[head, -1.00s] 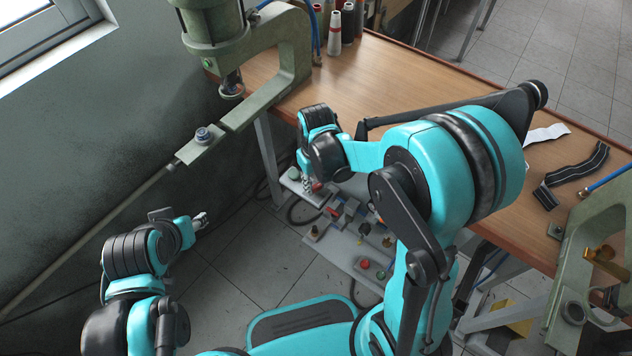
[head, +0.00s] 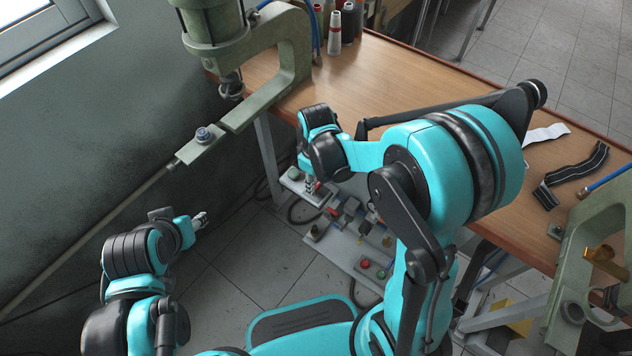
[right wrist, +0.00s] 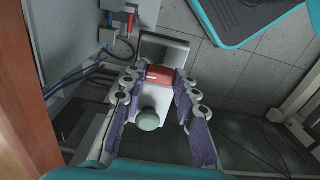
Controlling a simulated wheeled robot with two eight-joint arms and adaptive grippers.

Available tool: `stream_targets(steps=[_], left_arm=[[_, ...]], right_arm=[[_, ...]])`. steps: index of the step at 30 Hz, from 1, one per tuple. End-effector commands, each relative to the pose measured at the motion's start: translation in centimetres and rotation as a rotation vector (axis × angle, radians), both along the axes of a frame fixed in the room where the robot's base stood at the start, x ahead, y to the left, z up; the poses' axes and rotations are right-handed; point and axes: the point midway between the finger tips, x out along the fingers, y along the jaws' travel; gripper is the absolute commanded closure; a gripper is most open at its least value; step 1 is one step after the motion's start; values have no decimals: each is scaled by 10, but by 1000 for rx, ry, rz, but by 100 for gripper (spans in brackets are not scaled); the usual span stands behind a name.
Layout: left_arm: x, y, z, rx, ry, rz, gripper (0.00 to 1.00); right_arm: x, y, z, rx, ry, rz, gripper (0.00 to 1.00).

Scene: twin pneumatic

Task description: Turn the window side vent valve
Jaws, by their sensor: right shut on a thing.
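The vent valve shows as a red handle (right wrist: 160,74) in the right wrist view, next to a pale green knob (right wrist: 150,120). My right gripper (right wrist: 158,82) has its fingers on both sides of the red handle and is shut on it. In the head view my right gripper (head: 312,186) reaches down to the small valve panel near the left table leg, beside a green knob (head: 294,173). The gripper hides the red handle there. My left gripper (head: 201,220) hangs at the lower left over the floor, away from the panel; its finger opening is too small to judge.
A green press (head: 265,60) stands at the back left and another (head: 590,250) at the right. The wooden table (head: 430,75) lies above the valves. A lower plate (head: 345,250) carries several knobs and fittings. The floor (head: 240,270) at the lower left is clear.

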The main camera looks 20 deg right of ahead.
Motion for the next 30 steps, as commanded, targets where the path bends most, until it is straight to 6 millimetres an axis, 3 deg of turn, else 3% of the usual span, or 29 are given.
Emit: stream_targets(steps=[5, 6, 8, 20, 30], left_arm=[[0, 0, 0, 0, 0, 0, 56], [0, 0, 0, 0, 0, 0, 56], [0, 0, 0, 0, 0, 0, 56], [0, 0, 0, 0, 0, 0, 56], [0, 0, 0, 0, 0, 0, 56]], right_arm=[[0, 0, 0, 0, 0, 1, 100], [0, 0, 0, 0, 0, 1, 66], [0, 0, 0, 0, 0, 1, 50], [0, 0, 6, 0, 0, -1, 50], [0, 0, 74, 0, 0, 0, 50]])
